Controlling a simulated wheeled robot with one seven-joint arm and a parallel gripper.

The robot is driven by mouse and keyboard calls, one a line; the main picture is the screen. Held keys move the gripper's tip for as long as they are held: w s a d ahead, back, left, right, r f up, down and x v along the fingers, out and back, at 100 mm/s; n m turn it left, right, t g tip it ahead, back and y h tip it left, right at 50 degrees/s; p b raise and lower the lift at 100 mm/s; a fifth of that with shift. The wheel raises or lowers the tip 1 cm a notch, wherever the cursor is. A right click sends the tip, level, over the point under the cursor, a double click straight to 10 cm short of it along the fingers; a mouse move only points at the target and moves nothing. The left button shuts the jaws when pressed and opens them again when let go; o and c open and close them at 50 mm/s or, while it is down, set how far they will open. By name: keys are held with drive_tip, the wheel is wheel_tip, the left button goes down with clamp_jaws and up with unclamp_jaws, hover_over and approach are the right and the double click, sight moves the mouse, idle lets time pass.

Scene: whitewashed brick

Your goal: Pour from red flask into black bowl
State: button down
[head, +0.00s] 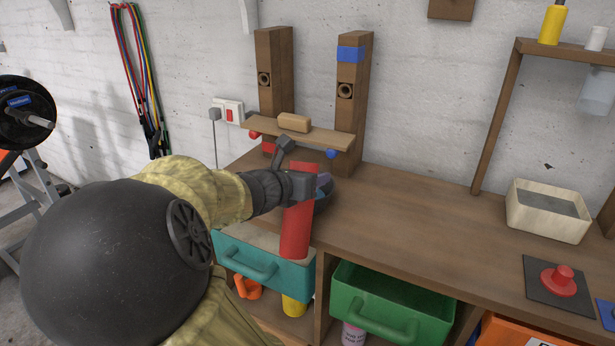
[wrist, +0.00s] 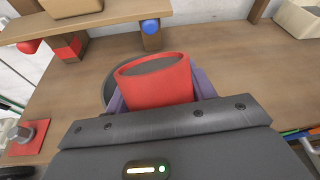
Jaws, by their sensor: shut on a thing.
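My gripper (head: 308,187) is shut on the red flask (head: 296,222) and holds it near its upper part, close to upright, at the front edge of the wooden bench. In the wrist view the flask (wrist: 158,82) stands between the purple finger pads, its open mouth showing a grey-brown inside. A dark round shape, which looks like the black bowl (wrist: 112,60), sits on the bench just behind the flask in the wrist view. The flask and fingers hide most of it. In the head view my gripper and the flask largely cover that spot.
A small wooden shelf (head: 322,134) with a tan block (head: 294,122) stands behind my gripper, between two wooden posts. A teal drawer (head: 262,262) and a green drawer (head: 392,300) jut out below. A cream tray (head: 547,222) and a red button (head: 558,280) are right. The bench middle is clear.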

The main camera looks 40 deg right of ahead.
drive_tip(key=shift+r+p, duration=1.8)
drive_tip(key=shift+r, duration=0.05)
drive_tip(key=shift+a, duration=0.1)
drive_tip(key=w+a+f+n+t+y, duration=0.1)
drive_tip(key=w+a+f+t, duration=0.1)
drive_tip(key=w+a+f, duration=0.35)
drive_tip(key=w+a+f+n+t, duration=0.1)
drive_tip(key=w+a+f+n, duration=0.15)
drive_tip(key=a+f, duration=0.65)
drive_tip(key=s+a+f+t, duration=0.1)
drive_tip(key=s+a+f, duration=0.1)
drive_tip(key=a+f, duration=0.3)
drive_tip(key=s+a+f+y, duration=0.1)
drive_tip(key=a+f, duration=0.5)
drive_tip(key=f, duration=0.8)
drive_tip(key=shift+s+a+f+n+t+y, duration=0.2)
drive_tip(key=shift+s+n+t+y, duration=0.1)
drive_tip(key=shift+s+n+t, duration=0.15)
drive_tip(key=shift+w, duration=0.1)
